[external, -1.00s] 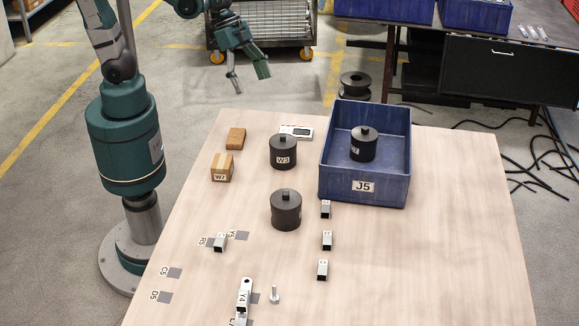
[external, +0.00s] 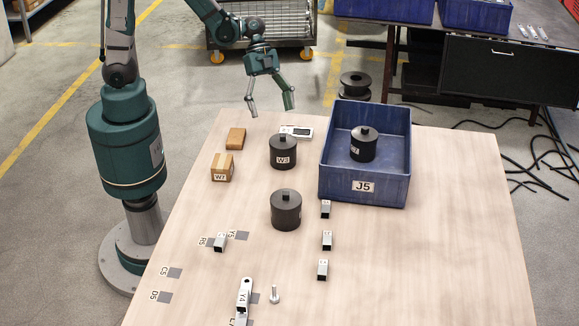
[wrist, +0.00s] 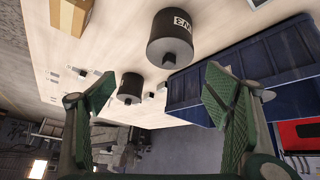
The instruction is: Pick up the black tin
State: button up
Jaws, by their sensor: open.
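A black tin labelled W3 (external: 283,155) stands upright on the table, left of the blue bin. A second black tin (external: 286,212) stands nearer the front, with no label visible. A third black tin (external: 362,147) is inside the blue bin (external: 363,197) marked J5. My gripper (external: 271,107) is open and empty, above the table's far edge, a little behind and above the W3 tin. In the wrist view the W3 tin (wrist: 170,44) is upside down at the top centre. Another black tin (wrist: 130,89) shows between the fingers (wrist: 158,88).
Behind the W3 tin lie a white device with a display (external: 297,132) and a brown block (external: 236,138). Small metal brackets (external: 327,240) and a bolt (external: 275,294) are nearer the front. The table's right front is clear.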

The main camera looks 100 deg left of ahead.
aim_at(283, 148)
notch_tip(283, 148, down, 8)
jog(key=w+m+h+b, duration=0.1)
jog(key=w+m+h, duration=0.1)
jog(key=m, duration=0.1)
jog(key=shift+w+a+m, duration=0.15)
jog(key=shift+a+m, duration=0.15)
jog(key=shift+a, duration=0.15)
jog(key=shift+f, duration=0.2)
jog(key=shift+b+x, duration=0.4)
jog(key=shift+x, duration=0.85)
jog(key=shift+d, duration=0.1)
jog(key=shift+b+x, duration=0.95)
jog(key=shift+x, duration=1.6)
jog(key=c, duration=1.4)
